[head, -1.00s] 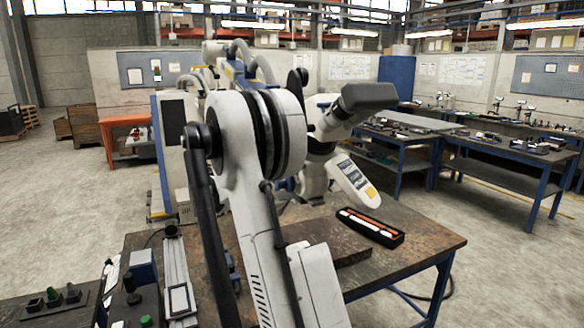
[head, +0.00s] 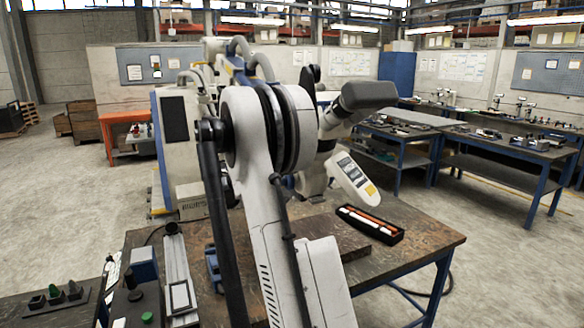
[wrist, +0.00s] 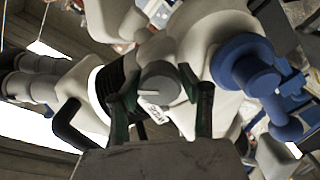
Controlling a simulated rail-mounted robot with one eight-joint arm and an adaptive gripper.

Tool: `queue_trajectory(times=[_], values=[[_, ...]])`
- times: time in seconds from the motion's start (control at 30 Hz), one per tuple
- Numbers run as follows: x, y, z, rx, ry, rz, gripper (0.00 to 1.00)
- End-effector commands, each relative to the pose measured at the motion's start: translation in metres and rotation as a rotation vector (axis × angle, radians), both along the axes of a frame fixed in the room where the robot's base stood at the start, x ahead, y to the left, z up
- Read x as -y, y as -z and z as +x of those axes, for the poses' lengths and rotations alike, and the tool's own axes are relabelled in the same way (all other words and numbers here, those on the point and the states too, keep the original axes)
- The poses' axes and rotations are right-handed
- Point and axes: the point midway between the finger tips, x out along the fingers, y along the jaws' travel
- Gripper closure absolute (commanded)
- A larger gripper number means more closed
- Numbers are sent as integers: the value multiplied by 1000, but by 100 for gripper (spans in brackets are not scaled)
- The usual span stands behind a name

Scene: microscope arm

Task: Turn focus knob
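A round grey focus knob (wrist: 158,82) with a pale pointer line sits on that body. My gripper (wrist: 160,80) has its two dark green fingers apart, one on each side of the knob. A small gap seems to show beside the knob; I cannot tell whether either finger touches it. My gripper is hidden behind my arm in the head view.
A blue rounded part (wrist: 245,65) of the microscope sits close to the right finger. A black tray (head: 370,224) with orange and white items lies on the worktable (head: 425,238), right of my arm. Small items stand on the bench at lower left. The table's right end is clear.

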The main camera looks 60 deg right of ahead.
Motion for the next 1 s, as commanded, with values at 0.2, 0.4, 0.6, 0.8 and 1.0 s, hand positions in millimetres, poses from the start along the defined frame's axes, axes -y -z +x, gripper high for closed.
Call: queue_trajectory(times=[0.2,0.4,0.6,0.8,1.0], values=[[0,0,0,-6,0,4,89],[0,2,0,-58,0,35,89],[0,3,0,-169,0,100,89],[0,2,0,-302,0,179,89],[0,2,0,-417,0,247,89]])
